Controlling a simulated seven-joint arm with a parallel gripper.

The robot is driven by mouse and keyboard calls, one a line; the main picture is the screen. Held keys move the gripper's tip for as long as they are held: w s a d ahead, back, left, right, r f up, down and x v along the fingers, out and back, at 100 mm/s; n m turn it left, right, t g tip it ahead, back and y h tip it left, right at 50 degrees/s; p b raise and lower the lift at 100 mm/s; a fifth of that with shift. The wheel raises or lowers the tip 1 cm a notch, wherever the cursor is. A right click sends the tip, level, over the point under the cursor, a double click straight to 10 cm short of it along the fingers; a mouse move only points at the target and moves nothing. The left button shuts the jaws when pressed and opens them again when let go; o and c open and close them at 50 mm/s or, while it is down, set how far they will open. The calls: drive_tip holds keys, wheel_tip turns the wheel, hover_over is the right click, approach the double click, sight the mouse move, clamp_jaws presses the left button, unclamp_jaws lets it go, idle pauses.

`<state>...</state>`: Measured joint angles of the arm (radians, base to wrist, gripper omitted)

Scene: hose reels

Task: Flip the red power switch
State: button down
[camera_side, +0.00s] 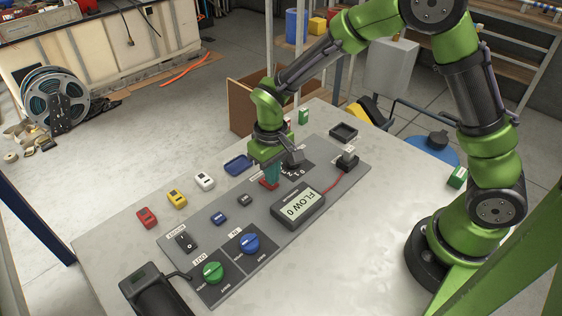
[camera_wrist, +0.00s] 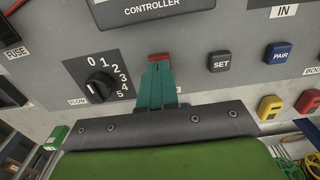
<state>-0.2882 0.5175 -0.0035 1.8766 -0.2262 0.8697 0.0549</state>
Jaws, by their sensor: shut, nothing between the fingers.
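The red power switch (camera_side: 267,184) is on the grey control panel (camera_side: 325,165), beside the controller box (camera_side: 298,207), whose display reads FLOW 0. In the wrist view the red switch (camera_wrist: 159,57) shows just past my fingertips, with a second bit of red behind them. My gripper (camera_side: 271,178) points down over the switch with its teal fingers together and nothing held. In the wrist view my gripper (camera_wrist: 158,68) overlaps the near side of the switch. I cannot tell whether they touch. The fingers hide part of the switch, and its position is unclear.
The black flow dial (camera_wrist: 99,87) sits left of my fingers in the wrist view, and the SET button (camera_wrist: 220,62) sits right. A blue knob (camera_side: 250,243) and a green knob (camera_side: 213,272) are on the panel's near end.

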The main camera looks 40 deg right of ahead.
sight(278, 191)
drive_tip(key=shift+f, duration=0.65)
drive_tip(key=shift+r, duration=3.55)
drive_tip(key=s+d+r+m+t+y, duration=0.2)
drive_tip(key=s+d+r+m+t, duration=0.2)
drive_tip(key=s+r, duration=1.1)
drive_tip(key=d+t, duration=0.3)
drive_tip(key=d, duration=0.1)
drive_tip(key=shift+s+r, duration=0.2)
drive_tip(key=shift+s, duration=0.1)
drive_tip(key=shift+d, duration=0.1)
